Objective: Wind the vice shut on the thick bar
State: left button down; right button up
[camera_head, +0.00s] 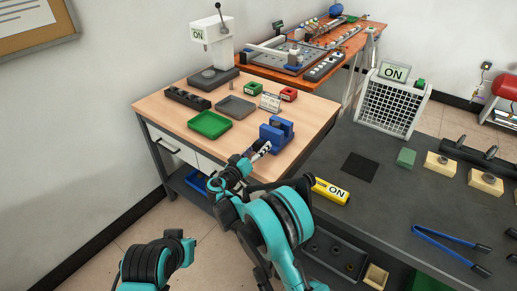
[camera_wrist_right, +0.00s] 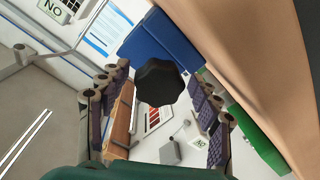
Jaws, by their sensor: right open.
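The blue vice (camera_head: 277,134) stands at the front right edge of the wooden table; in the right wrist view its blue body (camera_wrist_right: 158,42) lies behind a black lobed knob (camera_wrist_right: 160,84). My right gripper (camera_head: 259,150) is at the vice's near side. In the right wrist view its fingers are open, one on each side of the knob, with visible gaps. I cannot make out a thick bar between the jaws. My left gripper is out of view.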

jog(key=v, duration=0.7)
jog(key=shift+s, duration=0.1)
